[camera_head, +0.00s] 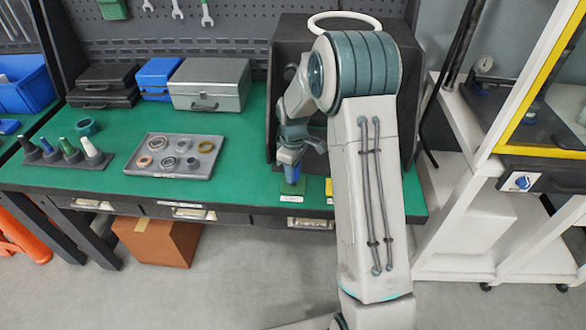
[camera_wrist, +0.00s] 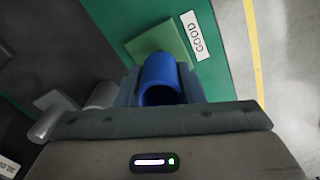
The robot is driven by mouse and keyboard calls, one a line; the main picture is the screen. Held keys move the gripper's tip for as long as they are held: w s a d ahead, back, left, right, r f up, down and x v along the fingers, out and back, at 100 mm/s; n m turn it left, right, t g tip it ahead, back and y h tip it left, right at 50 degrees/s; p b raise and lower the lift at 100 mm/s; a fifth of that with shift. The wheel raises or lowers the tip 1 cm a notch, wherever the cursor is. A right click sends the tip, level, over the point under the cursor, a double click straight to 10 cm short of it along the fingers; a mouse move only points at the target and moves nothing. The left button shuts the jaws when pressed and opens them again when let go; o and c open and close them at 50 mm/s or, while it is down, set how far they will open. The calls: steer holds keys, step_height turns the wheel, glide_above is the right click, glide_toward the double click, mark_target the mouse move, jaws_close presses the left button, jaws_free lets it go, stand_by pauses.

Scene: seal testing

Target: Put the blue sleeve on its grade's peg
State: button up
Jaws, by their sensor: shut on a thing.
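The blue sleeve, a hollow cylinder, is between the fingers of my gripper in the wrist view (camera_wrist: 158,72); my gripper (camera_wrist: 160,92) is shut on it. In the head view the sleeve (camera_head: 291,172) hangs below my gripper (camera_head: 290,155), close over a green pad (camera_head: 293,187) at the bench's front edge. The green pad (camera_wrist: 165,40) also shows behind the sleeve in the wrist view, beside a white label (camera_wrist: 195,35) reading GOOD. No peg is visible at the pad; I cannot tell whether the sleeve is around one or touches the pad.
A yellow pad (camera_head: 329,187) lies just right of the green one. A dark box (camera_head: 278,85) stands behind my arm. A grey tray (camera_head: 140,170) with several rings and a rack of cone-shaped pieces (camera_head: 66,152) stand to the left. Green bench surface (camera_head: 238,175) is clear between tray and gripper.

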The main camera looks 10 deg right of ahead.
mark_target(294, 184)
steer(key=shift+f, duration=0.1)
stand_by(0.3)
steer(key=shift+f+b, duration=0.5)
steer(key=shift+f+b, duration=0.7)
steer(key=shift+f, duration=0.2)
stand_by(1.2)
steer(key=o, duration=1.3)
steer(key=shift+r+p, duration=2.85)
steer(key=shift+r, duration=1.65)
